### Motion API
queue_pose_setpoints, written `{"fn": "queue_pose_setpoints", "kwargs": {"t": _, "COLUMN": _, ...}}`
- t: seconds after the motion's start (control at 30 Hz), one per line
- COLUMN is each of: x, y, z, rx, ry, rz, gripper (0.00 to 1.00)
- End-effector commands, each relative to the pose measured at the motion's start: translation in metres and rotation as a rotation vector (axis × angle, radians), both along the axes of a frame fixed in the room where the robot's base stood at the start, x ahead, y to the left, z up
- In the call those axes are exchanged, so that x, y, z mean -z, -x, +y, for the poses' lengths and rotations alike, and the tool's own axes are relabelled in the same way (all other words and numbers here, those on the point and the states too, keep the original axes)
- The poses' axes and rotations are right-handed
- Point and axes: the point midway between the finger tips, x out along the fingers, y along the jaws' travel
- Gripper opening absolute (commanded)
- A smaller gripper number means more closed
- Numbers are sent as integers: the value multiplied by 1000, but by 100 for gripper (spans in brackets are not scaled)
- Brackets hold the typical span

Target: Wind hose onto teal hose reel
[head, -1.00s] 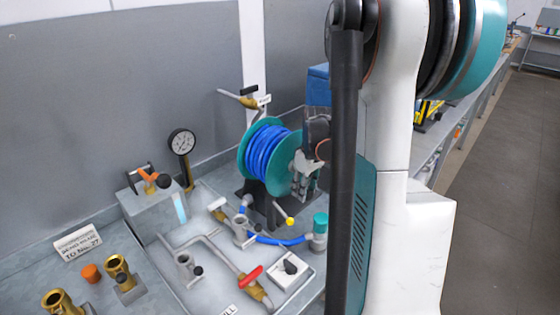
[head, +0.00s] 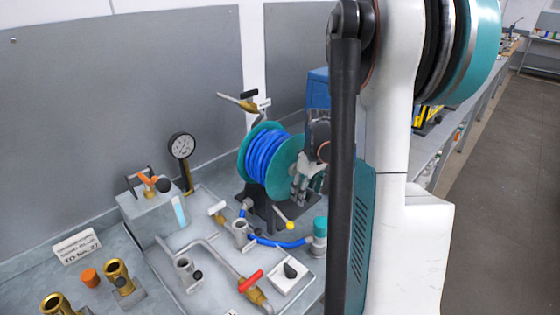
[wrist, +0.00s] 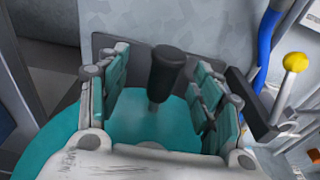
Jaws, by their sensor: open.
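The teal hose reel (head: 288,161) stands on a dark base in the head view, with blue hose (head: 264,157) wound in several turns on its drum. A length of blue hose (head: 280,242) runs low across the bench to a teal-capped fitting (head: 320,228). My gripper (head: 304,188) is at the right side of the reel. In the wrist view my gripper (wrist: 165,92) is open, its teal-padded fingers on either side of the reel's black crank handle (wrist: 166,72). The teal reel flange (wrist: 165,131) shows behind. Whether the fingers touch the handle I cannot tell.
A yellow-knobbed lever (head: 289,224) stands in front of the reel; it also shows at the right of the wrist view (wrist: 295,63). A red-handled valve (head: 251,281), a pressure gauge (head: 182,147) and brass fittings (head: 118,272) stand on the bench to the left.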

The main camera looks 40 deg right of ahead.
Motion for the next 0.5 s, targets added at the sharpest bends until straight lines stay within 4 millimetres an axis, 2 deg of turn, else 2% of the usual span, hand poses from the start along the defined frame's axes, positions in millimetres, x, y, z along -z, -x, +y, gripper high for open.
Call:
{"fn": "queue_pose_setpoints", "kwargs": {"t": 0.23, "x": -8, "y": 1, "z": 0, "rx": 0, "ry": 0, "rz": 0, "gripper": 60}}
{"fn": "queue_pose_setpoints", "kwargs": {"t": 0.5, "x": -37, "y": 4, "z": 0, "rx": 0, "ry": -1, "rz": 0, "gripper": 60}}
